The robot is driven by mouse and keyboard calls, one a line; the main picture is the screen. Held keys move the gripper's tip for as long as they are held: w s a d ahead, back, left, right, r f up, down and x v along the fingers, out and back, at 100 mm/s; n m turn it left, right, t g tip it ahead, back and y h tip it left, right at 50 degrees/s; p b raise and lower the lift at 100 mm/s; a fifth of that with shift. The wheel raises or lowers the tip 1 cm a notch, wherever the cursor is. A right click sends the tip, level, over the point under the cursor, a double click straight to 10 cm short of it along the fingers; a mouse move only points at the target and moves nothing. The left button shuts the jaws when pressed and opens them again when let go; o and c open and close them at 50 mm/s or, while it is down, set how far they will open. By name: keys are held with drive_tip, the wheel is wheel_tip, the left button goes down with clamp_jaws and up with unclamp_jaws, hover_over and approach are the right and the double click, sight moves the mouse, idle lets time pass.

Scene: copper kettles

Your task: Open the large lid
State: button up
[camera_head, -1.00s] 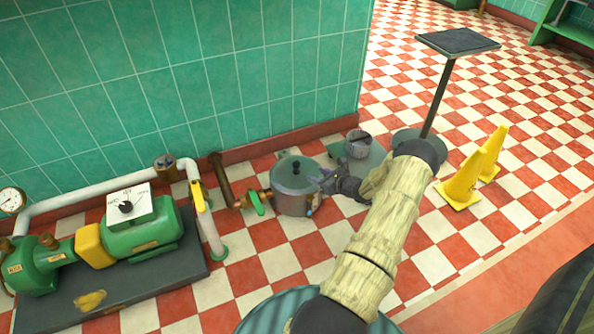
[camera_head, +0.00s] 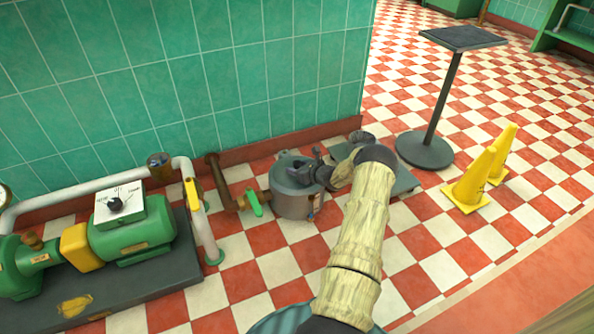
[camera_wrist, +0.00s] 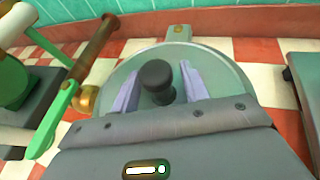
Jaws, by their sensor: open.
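The large lid (camera_wrist: 220,78) is a round grey-green disc with a dark knob (camera_wrist: 157,80) in its middle. It lies on top of the grey kettle (camera_head: 293,203), which stands on the floor by the green wall. My gripper (camera_wrist: 160,84) is open, with one pale finger on each side of the knob in the wrist view. I cannot tell whether the fingers touch it. In the head view my gripper (camera_head: 303,168) is over the lid and hides part of it.
A pipe with a green-handled valve (camera_head: 254,202) joins the kettle's left side. A green pump (camera_head: 133,238) stands further left. A low grey platform (camera_head: 404,182) is to the right. A stand (camera_head: 424,150) and yellow cones (camera_head: 470,183) stand beyond, with open tiled floor around.

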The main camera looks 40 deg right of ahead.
clamp_jaws()
drive_tip(key=shift+r, duration=0.1)
drive_tip(key=shift+p, duration=0.3)
